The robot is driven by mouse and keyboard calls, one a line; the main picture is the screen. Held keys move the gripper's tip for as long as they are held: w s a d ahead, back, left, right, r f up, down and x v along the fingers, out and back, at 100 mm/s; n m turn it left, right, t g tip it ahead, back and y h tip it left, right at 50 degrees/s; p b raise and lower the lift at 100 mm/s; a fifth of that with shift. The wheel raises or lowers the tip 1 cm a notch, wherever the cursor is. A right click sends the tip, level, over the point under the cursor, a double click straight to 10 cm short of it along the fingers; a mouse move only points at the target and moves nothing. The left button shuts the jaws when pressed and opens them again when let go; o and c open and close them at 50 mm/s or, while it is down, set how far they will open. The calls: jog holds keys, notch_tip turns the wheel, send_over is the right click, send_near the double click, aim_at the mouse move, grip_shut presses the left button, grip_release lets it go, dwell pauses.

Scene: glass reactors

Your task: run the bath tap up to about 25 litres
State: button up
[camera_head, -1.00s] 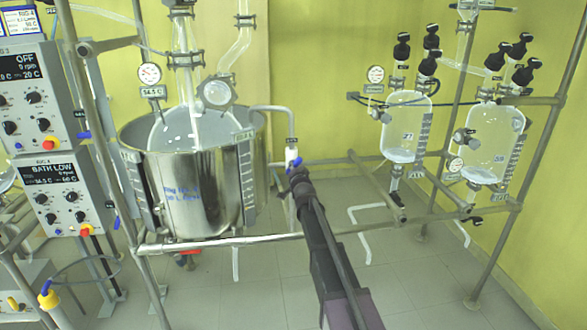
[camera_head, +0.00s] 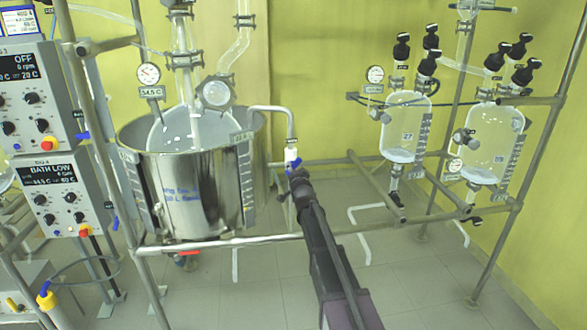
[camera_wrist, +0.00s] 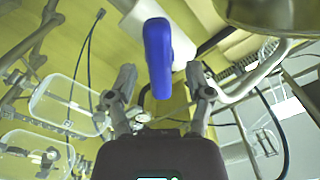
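The steel bath (camera_head: 205,195) stands left of centre in the head view, with a glass vessel inside it. The bath tap (camera_head: 291,140) is at the end of a bent pipe at the bath's right side and has a blue lever. My gripper (camera_head: 297,174) is at the tap, partly covering it. In the wrist view the blue lever (camera_wrist: 157,50) reaches down between the fingertips of my gripper (camera_wrist: 161,82). The fingers are apart, with visible gaps on both sides of the lever. The bath's water level is hard to read.
The control box (camera_head: 62,195) at left reads "BATH LOW". A horizontal frame rail (camera_head: 215,243) runs in front of the bath. Two glass vessels, one (camera_head: 405,128) nearer the bath and one (camera_head: 492,142) farther right, hang on the frame. Open floor (camera_head: 410,275) lies right of my arm.

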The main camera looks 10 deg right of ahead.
jog(key=s, duration=1)
jog(key=shift+s, duration=0.15)
dwell(6.8)
